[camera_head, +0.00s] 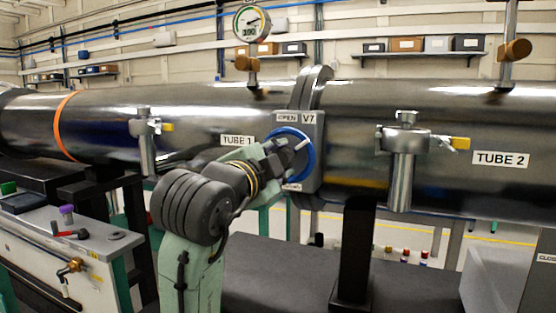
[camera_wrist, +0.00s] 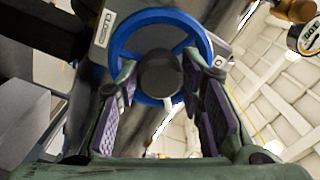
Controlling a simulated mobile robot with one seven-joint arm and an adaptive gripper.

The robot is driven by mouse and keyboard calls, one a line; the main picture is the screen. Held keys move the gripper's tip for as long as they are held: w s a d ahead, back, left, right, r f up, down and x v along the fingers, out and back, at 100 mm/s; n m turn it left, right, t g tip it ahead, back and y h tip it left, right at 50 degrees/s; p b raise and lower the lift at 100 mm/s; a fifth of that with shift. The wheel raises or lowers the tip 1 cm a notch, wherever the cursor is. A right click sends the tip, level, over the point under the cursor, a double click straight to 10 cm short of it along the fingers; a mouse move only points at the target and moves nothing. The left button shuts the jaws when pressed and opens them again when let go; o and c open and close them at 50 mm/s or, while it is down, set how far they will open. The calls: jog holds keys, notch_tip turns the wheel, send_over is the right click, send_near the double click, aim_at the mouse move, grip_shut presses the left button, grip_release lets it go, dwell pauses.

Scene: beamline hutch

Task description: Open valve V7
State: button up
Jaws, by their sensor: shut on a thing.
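Valve V7 (camera_head: 316,125) sits at the flange between TUBE 1 and TUBE 2, with an OPEN label at its top. Its blue handwheel (camera_head: 311,160) is partly hidden by my gripper (camera_head: 280,152). In the wrist view the blue handwheel (camera_wrist: 160,14) surrounds a dark round hub (camera_wrist: 158,76). My gripper (camera_wrist: 162,82) has its purple-padded fingers at either side of the hub, within the wheel, and is shut on the handwheel. The exact contact points are hard to see. A CLOSED label (camera_wrist: 103,28) shows beside the wheel. A lower label is mostly hidden in the head view.
TUBE 1 (camera_head: 215,115) and TUBE 2 (camera_head: 500,120) run across the view. Clamps with yellow tabs (camera_head: 407,140) stick out in front of them. A pressure gauge (camera_head: 252,24) stands above. A cart (camera_head: 60,245) with small items is at left. A dark support post (camera_head: 356,255) stands below.

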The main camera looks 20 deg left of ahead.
jog(key=n+p, duration=0.2)
jog(key=n, duration=0.8)
jog(key=shift+f, duration=0.1)
jog(key=shift+n, duration=0.4)
jog(key=o, duration=1.1)
jog(key=shift+o, duration=0.2)
jog(key=s, duration=1.2)
jog(key=shift+a, duration=0.15)
